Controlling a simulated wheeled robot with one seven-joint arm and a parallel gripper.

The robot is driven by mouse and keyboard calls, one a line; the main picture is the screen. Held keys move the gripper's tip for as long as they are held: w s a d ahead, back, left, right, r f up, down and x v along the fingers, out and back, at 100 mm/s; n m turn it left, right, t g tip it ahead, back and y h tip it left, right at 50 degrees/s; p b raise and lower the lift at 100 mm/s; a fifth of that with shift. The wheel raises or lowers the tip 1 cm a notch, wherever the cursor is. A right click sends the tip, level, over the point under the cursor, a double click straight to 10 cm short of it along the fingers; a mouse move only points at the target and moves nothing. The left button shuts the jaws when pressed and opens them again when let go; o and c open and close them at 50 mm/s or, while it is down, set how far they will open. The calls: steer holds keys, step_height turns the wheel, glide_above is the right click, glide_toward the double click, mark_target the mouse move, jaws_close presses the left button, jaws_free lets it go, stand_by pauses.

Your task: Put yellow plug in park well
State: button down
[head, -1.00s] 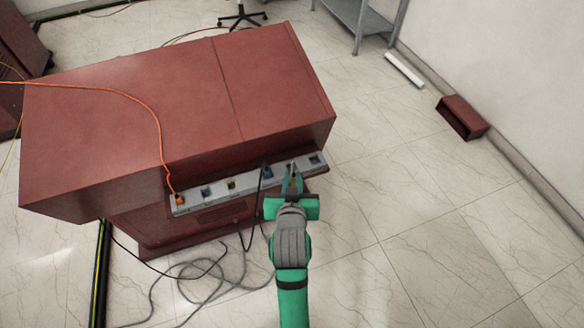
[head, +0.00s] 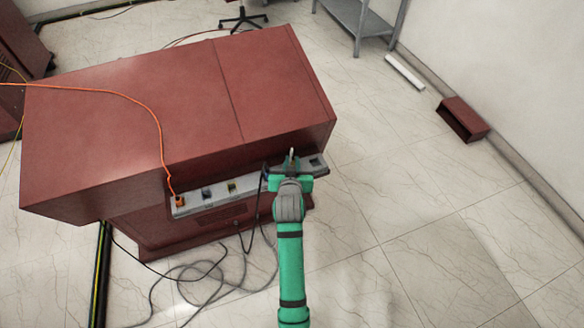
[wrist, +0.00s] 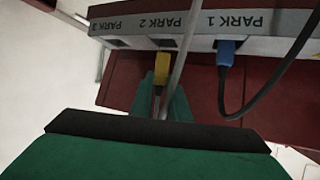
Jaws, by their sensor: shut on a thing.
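The yellow plug (wrist: 161,72) is between the teal fingers of my gripper (wrist: 162,96), which is shut on it. In the wrist view its far end is at the front of the PARK 2 well (wrist: 167,43); I cannot tell whether it is inside. In the head view my gripper (head: 291,166) is over the right part of the grey panel (head: 219,192) and hides part of it. The park labels appear upside down in the wrist view. A blue plug (wrist: 226,50) sits in the PARK 1 well.
A black cable (wrist: 262,97) hangs from the blue plug. A thin grey rod or cable (wrist: 184,60) crosses in front of PARK 2. The PARK 3 well (wrist: 117,42) looks empty. The red cabinet (head: 130,95) rises behind the panel. An orange plug (head: 179,201) sits at its left end.

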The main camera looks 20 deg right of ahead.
steer(key=shift+w+f, duration=0.2)
steer(key=shift+f, duration=1.6)
steer(key=shift+f, duration=0.15)
steer(key=c, duration=1.7)
jaws_free()
